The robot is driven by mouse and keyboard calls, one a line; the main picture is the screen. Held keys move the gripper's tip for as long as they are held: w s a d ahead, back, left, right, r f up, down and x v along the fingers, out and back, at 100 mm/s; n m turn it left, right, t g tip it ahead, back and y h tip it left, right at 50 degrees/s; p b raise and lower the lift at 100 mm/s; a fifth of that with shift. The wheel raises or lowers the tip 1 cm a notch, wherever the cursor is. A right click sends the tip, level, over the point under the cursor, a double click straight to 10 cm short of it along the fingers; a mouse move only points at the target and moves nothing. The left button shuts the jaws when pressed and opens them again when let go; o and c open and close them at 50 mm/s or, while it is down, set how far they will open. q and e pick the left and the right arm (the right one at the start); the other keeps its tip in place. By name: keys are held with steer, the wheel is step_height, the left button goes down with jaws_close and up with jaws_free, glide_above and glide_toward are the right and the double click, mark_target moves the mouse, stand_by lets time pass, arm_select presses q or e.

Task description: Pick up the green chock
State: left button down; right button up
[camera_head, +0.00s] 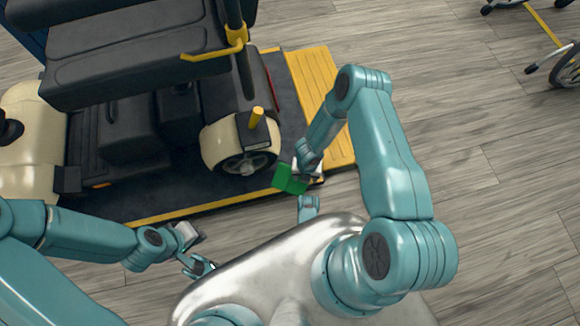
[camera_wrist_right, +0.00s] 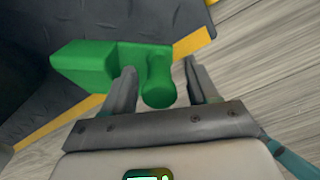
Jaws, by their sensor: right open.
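The green chock (camera_head: 289,179) sits at the front edge of the dark platform, near the scooter's wheel. In the right wrist view the green chock (camera_wrist_right: 95,63) has a block-like body and a rounded handle. My right gripper (camera_head: 303,176) is at the chock. In the wrist view its two fingers (camera_wrist_right: 160,85) are open, with the handle between them; gaps show, and I cannot tell whether either finger touches it. My left gripper (camera_head: 203,265) is low at the left, away from the chock, its fingers apart and nothing seen between them.
A scooter with a black seat (camera_head: 130,50) and cream body stands on the dark platform (camera_head: 165,196), which has yellow edging. A yellow ramp (camera_head: 318,85) lies behind my right arm. Wheeled frame parts (camera_head: 560,65) are at the upper right. The wooden floor at right is clear.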

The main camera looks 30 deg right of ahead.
jaws_close()
steer(key=shift+r, duration=0.35)
stand_by(0.7)
